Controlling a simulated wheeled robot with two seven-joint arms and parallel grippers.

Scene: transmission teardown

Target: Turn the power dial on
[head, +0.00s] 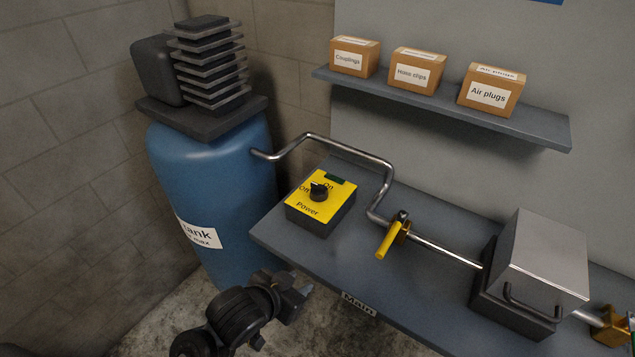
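The power dial (318,192) is a black knob on the yellow top of a dark switch box (312,219). The box stands on the grey bench near its left end. "Off" is printed to the knob's left, "On" above right and "Power" below. I cannot tell for sure which label the knob points at. A small dark green piece (335,179) sits by the "On" label. My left gripper (302,291) is in front of the bench edge, below the box in the picture and apart from it. Its fingers are too small and dark to read. My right gripper is not in view.
A blue tank (215,165) stands left of the bench (370,290). A metal pipe (345,147) runs from it behind the box to a yellow-handled valve (392,236) and a grey metal box (543,262). A shelf (545,127) with three cartons hangs above.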

